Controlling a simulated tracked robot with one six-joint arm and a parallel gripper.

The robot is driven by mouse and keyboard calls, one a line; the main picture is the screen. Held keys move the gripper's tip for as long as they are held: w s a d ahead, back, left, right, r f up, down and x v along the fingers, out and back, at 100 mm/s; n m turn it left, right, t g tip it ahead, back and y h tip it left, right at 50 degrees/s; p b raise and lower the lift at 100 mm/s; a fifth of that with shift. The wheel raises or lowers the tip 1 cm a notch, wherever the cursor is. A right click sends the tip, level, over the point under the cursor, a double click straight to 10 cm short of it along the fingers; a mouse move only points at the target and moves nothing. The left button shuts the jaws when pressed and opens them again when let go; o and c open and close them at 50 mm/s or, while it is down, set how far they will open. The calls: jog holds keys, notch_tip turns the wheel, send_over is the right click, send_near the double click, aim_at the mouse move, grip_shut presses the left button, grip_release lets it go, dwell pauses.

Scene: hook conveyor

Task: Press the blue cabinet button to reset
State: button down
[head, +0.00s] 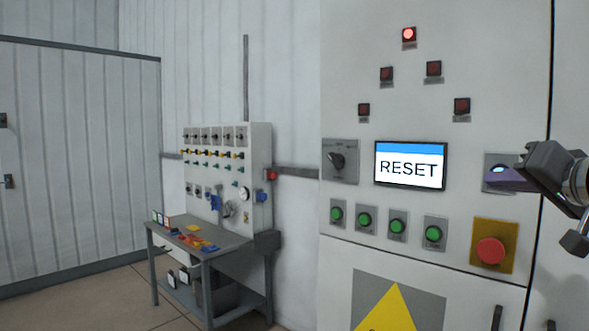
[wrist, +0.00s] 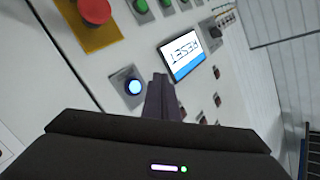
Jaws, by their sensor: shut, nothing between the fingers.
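The blue button (head: 500,169) is on a grey plate on the cabinet front, right of the screen. In the head view my gripper's fingers partly cover it. In the wrist view the button (wrist: 134,87) is fully visible and glows light blue. My gripper (head: 487,178) comes in from the right and is shut and empty. In the wrist view its fingertips (wrist: 160,77) are just right of the button's plate. Whether they touch the cabinet cannot be told. The screen (head: 409,166) reads RESET under a blue bar.
A red emergency button (head: 491,251) on a yellow plate sits below the blue one. Several green buttons (head: 397,226) and a rotary switch (head: 339,161) are further left. The top red lamp (head: 408,34) is lit. A workbench (head: 213,245) stands at left.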

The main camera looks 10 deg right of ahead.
jog(key=w+d, duration=0.3)
jog(key=d, duration=0.1)
jog(key=shift+w+d, duration=0.35)
jog(key=shift+d, duration=0.05)
dwell(1.9)
jog(key=shift+w+d, duration=0.15)
jog(key=shift+w+d, duration=0.2)
jog(key=shift+w+d, duration=0.2)
jog(key=shift+d, duration=0.1)
dwell(1.1)
jog(key=shift+s+a, duration=0.5)
jog(key=shift+a, duration=0.15)
dwell(0.4)
